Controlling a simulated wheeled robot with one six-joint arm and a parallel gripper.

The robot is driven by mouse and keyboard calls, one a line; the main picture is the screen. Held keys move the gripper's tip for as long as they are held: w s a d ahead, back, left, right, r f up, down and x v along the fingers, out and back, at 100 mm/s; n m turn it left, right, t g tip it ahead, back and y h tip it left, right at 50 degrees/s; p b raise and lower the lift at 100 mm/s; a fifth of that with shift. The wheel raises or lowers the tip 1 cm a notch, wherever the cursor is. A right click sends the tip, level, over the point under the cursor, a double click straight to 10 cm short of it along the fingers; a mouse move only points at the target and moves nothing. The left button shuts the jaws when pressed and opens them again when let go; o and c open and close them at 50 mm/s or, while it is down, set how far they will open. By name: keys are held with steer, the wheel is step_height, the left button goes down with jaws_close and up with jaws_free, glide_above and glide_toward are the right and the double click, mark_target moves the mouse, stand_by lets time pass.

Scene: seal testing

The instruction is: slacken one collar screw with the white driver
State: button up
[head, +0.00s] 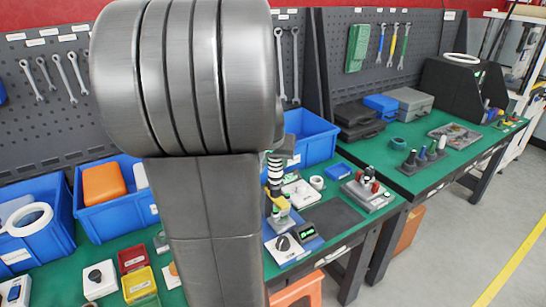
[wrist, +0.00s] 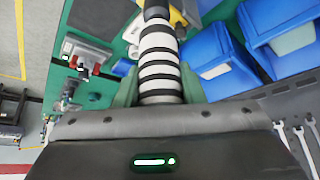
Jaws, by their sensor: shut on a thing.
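The white driver (wrist: 158,52) has a handle ringed with black bands. My gripper (wrist: 158,88) is shut on it, with one green-grey finger on each side of the handle. In the head view the driver (head: 275,170) hangs roughly upright beside my arm, above the bench. Its lower end meets or overlaps a yellow part (head: 274,194) over a small grey fixture (head: 279,224); I cannot tell if they touch. The yellow part also shows past the driver in the wrist view (wrist: 178,18). The driver's tip, the collar and its screws cannot be made out. My arm hides much of the bench.
A blue bin (head: 312,140) stands behind the driver. A grey block with red and dark knobs (head: 368,192) stands to the right, and a white dial box (head: 284,247) in front. Blue bins (head: 118,212) line the left. A dark mat (head: 332,218) is bare.

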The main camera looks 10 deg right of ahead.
mark_target(276, 180)
steer(key=shift+d+f+b, duration=0.1)
steer(key=shift+f+b, duration=0.5)
steer(key=shift+f, duration=0.25)
steer(key=shift+f+b, duration=1.15)
steer(key=shift+f, duration=0.5)
steer(key=shift+f+b, duration=0.95)
steer(key=shift+f, duration=0.1)
steer(key=shift+r, duration=0.15)
stand_by(0.4)
